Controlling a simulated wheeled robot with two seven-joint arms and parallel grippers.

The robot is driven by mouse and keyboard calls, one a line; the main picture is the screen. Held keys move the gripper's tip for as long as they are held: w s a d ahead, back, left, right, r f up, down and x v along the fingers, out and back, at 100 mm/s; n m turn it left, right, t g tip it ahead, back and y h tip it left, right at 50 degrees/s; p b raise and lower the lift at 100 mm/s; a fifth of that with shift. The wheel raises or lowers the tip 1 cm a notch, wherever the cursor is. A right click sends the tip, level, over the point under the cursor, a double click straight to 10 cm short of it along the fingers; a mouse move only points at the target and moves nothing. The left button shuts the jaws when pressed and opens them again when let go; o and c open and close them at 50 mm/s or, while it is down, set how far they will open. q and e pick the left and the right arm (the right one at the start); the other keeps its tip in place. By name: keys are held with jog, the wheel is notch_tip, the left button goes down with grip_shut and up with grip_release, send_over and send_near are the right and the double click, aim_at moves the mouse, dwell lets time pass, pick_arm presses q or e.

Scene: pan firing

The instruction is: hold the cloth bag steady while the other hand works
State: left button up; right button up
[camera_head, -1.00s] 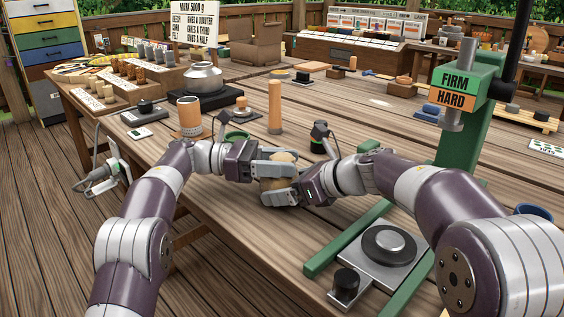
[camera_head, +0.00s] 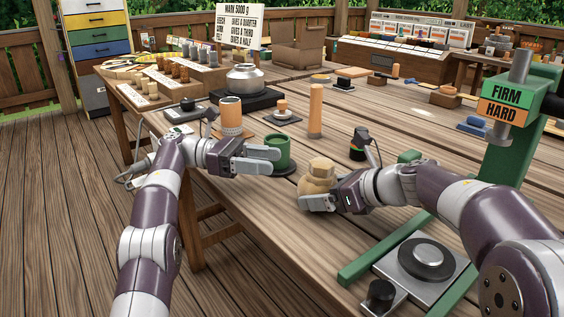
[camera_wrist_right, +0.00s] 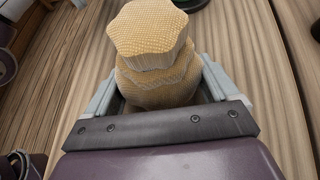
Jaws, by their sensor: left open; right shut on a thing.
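The cloth bag (camera_head: 317,175) is tan and woven, with a gathered neck and a flared top. It stands roughly upright near the table's front edge. My right gripper (camera_head: 318,199) is shut on its lower body; in the right wrist view the bag (camera_wrist_right: 152,45) sits between the two grey fingers (camera_wrist_right: 155,92). My left gripper (camera_head: 268,160) is open and empty, to the left of the bag and apart from it. Its fingers are in front of a green cup (camera_head: 279,146) and partly hide it. The bag's underside is hidden.
A wooden post (camera_head: 315,110) and a small dark device (camera_head: 358,147) stand behind the bag. A green press (camera_head: 510,140) with a FIRM/HARD sign and a metal plate (camera_head: 432,252) is at the right. An orange cylinder (camera_head: 231,112) stands behind my left gripper.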

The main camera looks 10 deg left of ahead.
jog(key=o, duration=0.6)
jog(key=shift+c, duration=0.2)
